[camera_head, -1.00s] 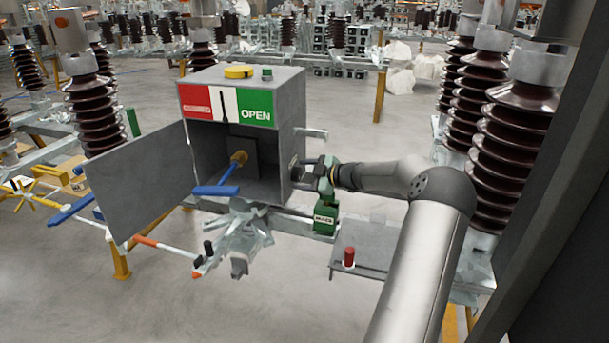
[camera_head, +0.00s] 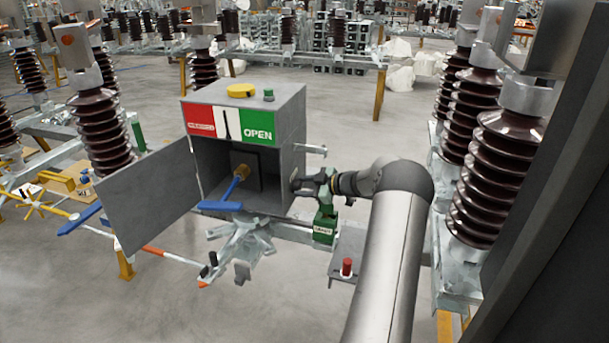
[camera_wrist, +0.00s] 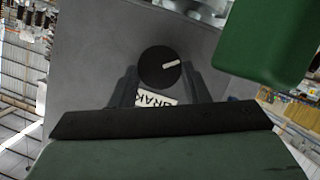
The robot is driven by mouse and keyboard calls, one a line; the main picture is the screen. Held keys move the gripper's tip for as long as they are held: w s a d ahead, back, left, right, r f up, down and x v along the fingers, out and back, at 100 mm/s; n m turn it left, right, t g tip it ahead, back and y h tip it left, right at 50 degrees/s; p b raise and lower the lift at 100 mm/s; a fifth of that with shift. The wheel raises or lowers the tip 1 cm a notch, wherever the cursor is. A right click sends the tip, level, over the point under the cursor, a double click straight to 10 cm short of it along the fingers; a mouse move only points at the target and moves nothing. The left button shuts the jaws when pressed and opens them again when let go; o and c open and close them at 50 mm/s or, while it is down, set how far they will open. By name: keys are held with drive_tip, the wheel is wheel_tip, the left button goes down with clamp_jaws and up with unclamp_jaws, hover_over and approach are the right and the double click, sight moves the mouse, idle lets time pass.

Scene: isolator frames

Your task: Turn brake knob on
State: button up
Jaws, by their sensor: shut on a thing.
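The brake knob (camera_wrist: 158,67) is a round black dial with a white pointer mark, on the grey side wall of a cabinet (camera_head: 262,100). In the wrist view the mark points right and slightly up. A white label (camera_wrist: 155,100), partly hidden and reading "BRAK", sits beside the knob, upside down. My gripper (camera_wrist: 165,78) has its two dark fingers on either side of the knob, shut on it. In the head view my gripper (camera_head: 297,186) meets the cabinet's right side, and the knob is hidden there.
The cabinet door (camera_head: 150,195) hangs open to the left. A blue-handled lever (camera_head: 222,206) sticks out of the cabinet front. Brown ribbed insulators (camera_head: 495,150) stand to the right.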

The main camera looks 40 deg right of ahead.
drive_tip(key=m+p, duration=0.1)
drive_tip(key=m+g+y+p, duration=0.1)
drive_tip(key=p, duration=0.1)
drive_tip(key=shift+w+d+r, duration=0.15)
drive_tip(key=shift+r, duration=0.05)
drive_tip(key=shift+w+d+f+m+g+y+p, duration=0.1)
drive_tip(key=shift+m+g+y+p, duration=0.15)
drive_tip(key=shift+m+y, duration=0.4)
drive_tip(key=shift+d+f+m+g+y+p, duration=0.1)
drive_tip(key=shift+m+g+y, duration=0.25)
drive_tip(key=shift+m, duration=0.5)
drive_tip(key=o, duration=1)
drive_tip(key=shift+d, duration=0.1)
drive_tip(key=shift+s+d+r, duration=0.15)
drive_tip(key=shift+s+d, duration=0.1)
drive_tip(key=shift+s, duration=0.1)
drive_tip(key=b+v, duration=0.4)
drive_tip(key=v, duration=1.2)
drive_tip(key=shift+s+d+r+b, duration=0.1)
drive_tip(key=shift+s+d+b, duration=0.1)
drive_tip(key=shift+b, duration=0.2)
